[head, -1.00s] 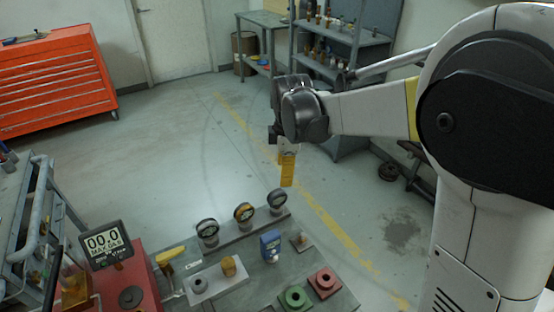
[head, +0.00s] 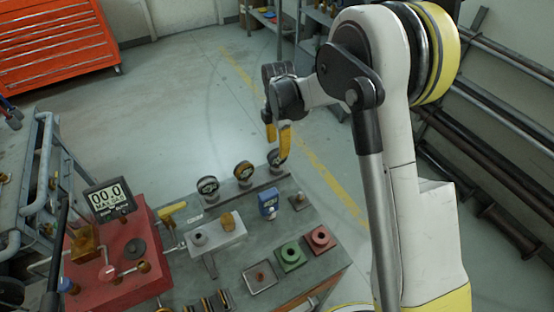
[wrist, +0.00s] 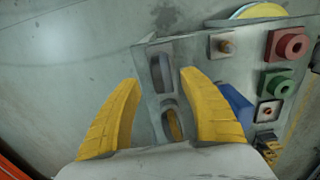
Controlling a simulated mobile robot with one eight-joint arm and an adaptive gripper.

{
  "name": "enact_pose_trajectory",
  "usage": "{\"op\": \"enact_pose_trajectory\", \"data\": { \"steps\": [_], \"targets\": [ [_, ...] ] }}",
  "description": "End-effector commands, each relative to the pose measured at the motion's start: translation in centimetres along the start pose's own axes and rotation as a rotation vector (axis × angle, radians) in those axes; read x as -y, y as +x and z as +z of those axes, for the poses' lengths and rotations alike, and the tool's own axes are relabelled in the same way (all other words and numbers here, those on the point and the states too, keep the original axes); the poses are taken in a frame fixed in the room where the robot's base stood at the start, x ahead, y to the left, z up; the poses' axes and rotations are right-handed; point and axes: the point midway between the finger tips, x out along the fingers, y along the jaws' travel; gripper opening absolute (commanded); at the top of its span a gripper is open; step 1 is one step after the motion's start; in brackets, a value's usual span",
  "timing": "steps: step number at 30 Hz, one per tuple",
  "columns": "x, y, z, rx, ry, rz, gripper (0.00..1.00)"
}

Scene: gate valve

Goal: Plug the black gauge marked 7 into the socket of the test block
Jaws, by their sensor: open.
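Three round gauges stand in a row on a grey rail (head: 225,200). The left gauge (head: 208,186) and the right gauge (head: 274,158) look dark; the middle gauge (head: 243,171) has an orange rim. No number is legible, so I cannot tell which is marked 7. My gripper (head: 278,143) is open, pointing down at the right gauge. In the wrist view its yellow fingers (wrist: 158,77) lie either side of a gauge seen from above (wrist: 161,72); contact is unclear. A pale grey block (head: 218,238), possibly the test block, carries a grey round fitting (head: 199,238) and a brass one (head: 228,222).
A blue device (head: 268,203), green block (head: 290,256), red block (head: 319,238) and square plate (head: 260,277) crowd the bench. A red unit (head: 120,262) with a digital display (head: 107,197) reading 00.0 stands left. Open floor lies behind the bench.

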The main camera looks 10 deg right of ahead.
Motion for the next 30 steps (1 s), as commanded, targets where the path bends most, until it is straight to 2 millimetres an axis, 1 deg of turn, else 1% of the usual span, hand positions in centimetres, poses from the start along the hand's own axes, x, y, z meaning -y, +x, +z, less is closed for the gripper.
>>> {"op": "enact_pose_trajectory", "data": {
  "steps": [1,3,7,9,14,15,17,18,20,30],
  "targets": [
    [0.1,0.9,-0.2,0.000,0.000,0.000,0.50],
    [0.2,2.1,-0.4,0.000,0.000,0.000,0.50],
    [0.2,4.0,-0.5,0.000,0.001,0.000,0.50],
    [0.2,4.4,-0.5,0.000,0.001,0.001,0.50],
    [0.2,4.3,-0.5,0.000,0.001,0.001,0.50],
    [0.2,4.2,-0.5,0.000,0.001,0.001,0.49],
    [0.2,4.2,-0.5,0.000,0.001,0.001,0.31],
    [0.2,4.2,-0.5,0.000,0.001,0.001,0.18],
    [0.2,4.2,-0.5,0.000,0.001,0.001,0.00],
    [0.2,4.3,-0.5,0.000,0.001,0.000,0.00]
  ]
}}
